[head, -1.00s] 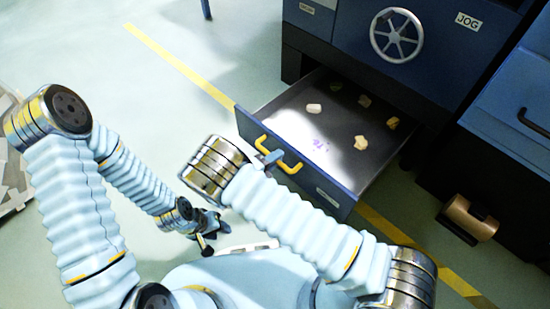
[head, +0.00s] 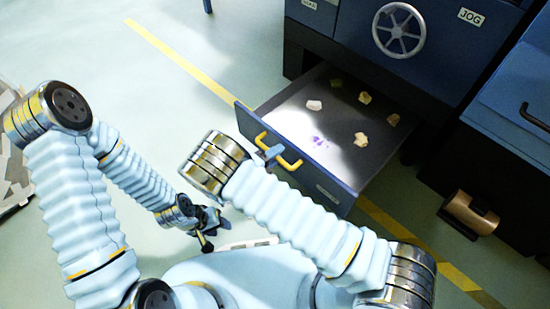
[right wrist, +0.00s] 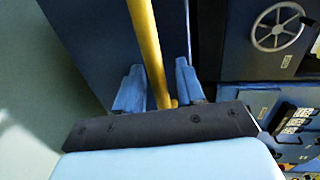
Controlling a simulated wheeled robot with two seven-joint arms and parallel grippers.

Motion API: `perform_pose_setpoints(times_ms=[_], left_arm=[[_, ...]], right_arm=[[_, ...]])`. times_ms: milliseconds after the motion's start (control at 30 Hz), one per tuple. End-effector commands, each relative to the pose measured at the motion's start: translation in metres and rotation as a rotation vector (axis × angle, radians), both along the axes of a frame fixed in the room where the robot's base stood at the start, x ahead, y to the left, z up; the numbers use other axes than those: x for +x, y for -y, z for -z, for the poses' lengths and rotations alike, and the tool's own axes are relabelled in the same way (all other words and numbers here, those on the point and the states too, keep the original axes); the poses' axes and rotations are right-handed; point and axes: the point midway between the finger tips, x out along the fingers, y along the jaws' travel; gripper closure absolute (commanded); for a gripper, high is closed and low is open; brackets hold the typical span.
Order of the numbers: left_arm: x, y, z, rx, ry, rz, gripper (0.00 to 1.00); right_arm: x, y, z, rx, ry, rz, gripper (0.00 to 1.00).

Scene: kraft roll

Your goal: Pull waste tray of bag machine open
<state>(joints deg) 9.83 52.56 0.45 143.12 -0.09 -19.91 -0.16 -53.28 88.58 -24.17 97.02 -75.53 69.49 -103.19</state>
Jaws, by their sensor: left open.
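The waste tray (head: 318,186) is a blue-fronted drawer, pulled well out of the bag machine (head: 345,45). Its grey floor shows, with several pale scraps and a purple mark on it. A yellow handle (head: 291,163) is on its front. My right gripper (head: 270,153) is at the handle. My left gripper (head: 207,224) is open and empty, low over the floor, away from the tray.
A handwheel (head: 399,30) and JOG label (head: 470,15) are on the machine above the tray. A brown roll (head: 470,212) sticks out at the right. A yellow floor line (head: 180,62) runs past the tray. Floor left of the tray is clear.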

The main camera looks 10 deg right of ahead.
Motion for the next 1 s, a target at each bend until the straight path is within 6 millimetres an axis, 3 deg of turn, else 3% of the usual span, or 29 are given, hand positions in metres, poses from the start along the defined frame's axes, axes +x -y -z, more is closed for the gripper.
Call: perform_pose_setpoints(times_ms=[200,300,400,467,500,533,800,1000], left_arm=[[0.0,-0.001,-0.009,0.001,0.001,-0.002,0.57],[0.0,-0.001,-0.016,0.003,0.002,-0.002,0.57],[0.001,-0.002,-0.022,0.005,0.004,-0.003,0.57],[0.001,-0.002,-0.026,0.006,0.004,-0.003,0.57],[0.001,-0.002,-0.028,0.006,0.004,-0.004,0.57],[0.001,-0.003,-0.029,0.007,0.005,-0.004,0.57],[0.001,-0.004,-0.035,0.009,0.006,-0.006,0.57],[0.001,-0.004,-0.036,0.009,0.007,-0.006,0.57]], right_arm=[[0.0,-0.001,-0.037,0.002,0.004,0.0,0.6],[-0.019,-0.003,-0.059,-0.005,0.004,-0.001,0.24],[-0.038,-0.005,-0.083,-0.005,0.005,0.001,0.24],[-0.049,-0.007,-0.097,-0.006,0.005,0.0,0.24],[-0.058,-0.008,-0.102,-0.007,0.004,-0.001,0.48],[-0.066,-0.009,-0.105,-0.006,0.002,-0.001,0.62],[-0.121,-0.017,-0.124,-0.003,0.001,-0.002,0.62],[-0.137,-0.019,-0.129,-0.002,0.0,0.0,0.62]])
